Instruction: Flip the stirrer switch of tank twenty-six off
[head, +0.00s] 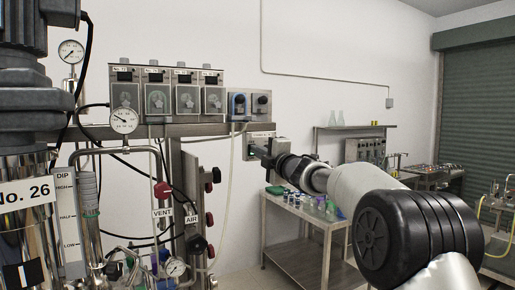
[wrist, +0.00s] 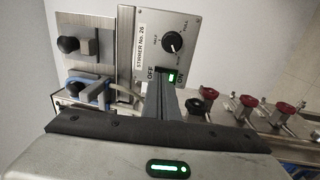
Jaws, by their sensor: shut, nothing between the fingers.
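The stirrer control panel (wrist: 188,22), labelled "STIRRER No. 26", is a metal plate with a black knob (wrist: 173,41). Below the knob is the switch (wrist: 172,77), lit green, between the words OFF and ON. My gripper (wrist: 165,92) is shut and empty. Its fingertips are right at the switch and hide its lower part; I cannot tell if they touch it. In the head view the panel (head: 259,135) is at the end of the rail, with my gripper (head: 262,151) in front. The tank (head: 28,225) marked "No. 26" stands at the left.
Several red and black valve handles (wrist: 283,107) sit on a plate beside the panel in the wrist view. A blue-edged unit (head: 238,105) hangs just left of the panel. A steel table (head: 300,213) with small containers stands behind my arm.

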